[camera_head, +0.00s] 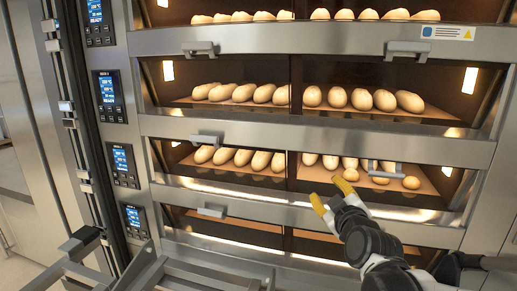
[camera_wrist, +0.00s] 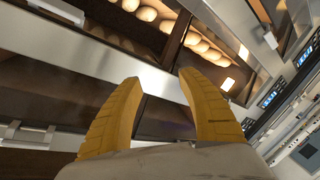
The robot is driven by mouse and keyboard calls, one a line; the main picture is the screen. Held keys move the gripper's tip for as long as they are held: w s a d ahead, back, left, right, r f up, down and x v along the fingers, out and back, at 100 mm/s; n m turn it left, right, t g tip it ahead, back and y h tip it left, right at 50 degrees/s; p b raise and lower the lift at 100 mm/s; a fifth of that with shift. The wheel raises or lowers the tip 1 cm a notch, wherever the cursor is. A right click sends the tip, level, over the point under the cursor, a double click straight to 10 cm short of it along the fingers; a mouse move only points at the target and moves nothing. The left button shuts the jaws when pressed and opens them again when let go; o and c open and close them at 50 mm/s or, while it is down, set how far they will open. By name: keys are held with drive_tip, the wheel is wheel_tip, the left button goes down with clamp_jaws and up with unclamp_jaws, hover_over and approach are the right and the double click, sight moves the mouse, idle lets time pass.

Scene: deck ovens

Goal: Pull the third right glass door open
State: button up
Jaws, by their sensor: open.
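The third right glass door (camera_head: 335,178) is on the third oven deck, with bread rolls showing behind it. Its grey handle (camera_head: 382,168) shows in front of the rolls, lower than the third left handle (camera_head: 207,138). I cannot tell whether the door is slightly tilted open. My gripper (camera_head: 331,194) has yellow fingers, spread apart and empty. It is below and left of that handle in the head view, apart from it. In the wrist view the open fingers (camera_wrist: 160,78) point at dark glass and a steel beam. Handles show at that view's edges; which is which is unclear.
Upper decks hold rows of loaves, with an upper right handle (camera_head: 408,50) on the beam above the second deck. Control panels (camera_head: 109,96) line the left side. The fourth deck (camera_head: 235,228) looks empty; my arm hides part of its right side. A grey metal frame (camera_head: 140,270) stands lower left.

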sight(383, 177)
drive_tip(key=s+d+f+m+g, duration=0.1)
drive_tip(key=s+f+m+g, duration=0.5)
drive_tip(key=s, duration=0.7)
drive_tip(key=s+f+m+g, duration=0.2)
drive_tip(key=s+f+g, duration=0.35)
drive_tip(key=s, duration=0.85)
drive_tip(key=w+r+n+t, duration=0.3)
drive_tip(key=w+r+t, duration=0.15)
drive_tip(key=w, duration=0.65)
drive_tip(key=w+d+r+n+t+h, duration=0.15)
drive_tip(key=w+r+t, duration=0.3)
drive_tip(key=w, duration=0.75)
drive_tip(key=w+r+n+t, duration=0.3)
drive_tip(key=w+r+t, duration=0.15)
drive_tip(key=w, duration=0.65)
drive_tip(key=w+d+f+t+h+p, duration=0.1)
drive_tip(key=w+d+t+h, duration=0.3)
drive_tip(key=w+d+h, duration=0.25)
drive_tip(key=s+d+f+m+g+h, duration=0.5)
drive_tip(key=d+f+h, duration=0.3)
drive_tip(key=f+h, duration=0.3)
drive_tip(key=shift+n+h, duration=0.6)
drive_tip(key=shift+n, duration=0.05)
drive_tip(key=x, duration=0.3)
drive_tip(key=s+r+x, duration=0.1)
drive_tip(key=x, duration=0.3)
drive_tip(key=b+x, duration=0.1)
drive_tip(key=x, duration=0.2)
drive_tip(key=shift+a+r, duration=0.1)
drive_tip(key=shift+r, duration=0.3)
